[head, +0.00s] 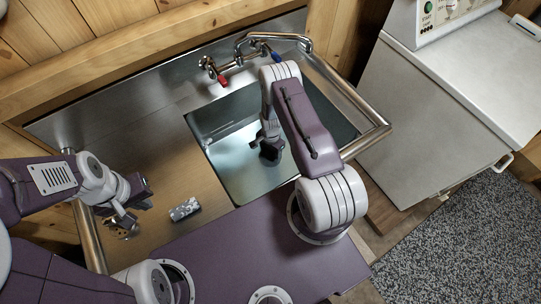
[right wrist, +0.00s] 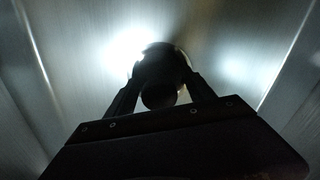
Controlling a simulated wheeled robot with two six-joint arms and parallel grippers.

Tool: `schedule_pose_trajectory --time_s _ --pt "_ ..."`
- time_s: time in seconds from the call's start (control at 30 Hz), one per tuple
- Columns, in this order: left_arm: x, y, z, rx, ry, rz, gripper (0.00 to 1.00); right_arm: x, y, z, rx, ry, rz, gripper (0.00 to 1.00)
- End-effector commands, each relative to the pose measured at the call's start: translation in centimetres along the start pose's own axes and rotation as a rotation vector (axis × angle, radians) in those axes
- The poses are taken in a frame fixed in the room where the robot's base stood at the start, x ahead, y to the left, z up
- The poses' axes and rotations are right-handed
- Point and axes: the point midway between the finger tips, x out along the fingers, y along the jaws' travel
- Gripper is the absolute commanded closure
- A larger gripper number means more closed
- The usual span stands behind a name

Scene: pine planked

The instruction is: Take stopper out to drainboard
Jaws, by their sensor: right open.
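The stopper (right wrist: 160,66) is a dark round piece with a rounded knob on the sink floor, seen in the right wrist view. My right gripper (right wrist: 162,98) is open, with a finger on each side of the knob; I cannot tell whether they touch it. In the head view my right gripper (head: 268,150) reaches down into the sink basin (head: 230,174) and hides the stopper. The drainboard (head: 150,160) is the bare steel area left of the basin. My left gripper (head: 130,217) hangs over its front left part, looking open and empty.
A chrome faucet (head: 262,42) with red and blue handles stands behind the basin. A rail (head: 372,138) borders the sink on the right. The drainboard's middle is clear.

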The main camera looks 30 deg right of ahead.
Motion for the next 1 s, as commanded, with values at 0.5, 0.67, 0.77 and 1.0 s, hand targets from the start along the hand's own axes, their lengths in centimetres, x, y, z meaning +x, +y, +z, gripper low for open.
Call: schedule_pose_trajectory --time_s 0.5,0.67,0.77,1.0 --pt "0.0 0.0 0.0 0.000 0.000 0.000 1.00 -0.1 0.0 0.0 0.000 0.000 0.000 1.00" --pt "0.0 0.0 0.0 0.000 0.000 0.000 1.00 -1.4 -0.1 -0.1 0.000 0.001 -0.001 1.00" --pt "0.0 0.0 0.0 0.000 0.000 0.000 1.00 -3.0 -0.1 -0.1 0.000 0.001 -0.002 1.00" --pt "-0.1 0.0 0.0 0.000 0.000 0.000 1.00 -6.7 4.3 -0.8 0.007 -0.001 0.001 1.00"
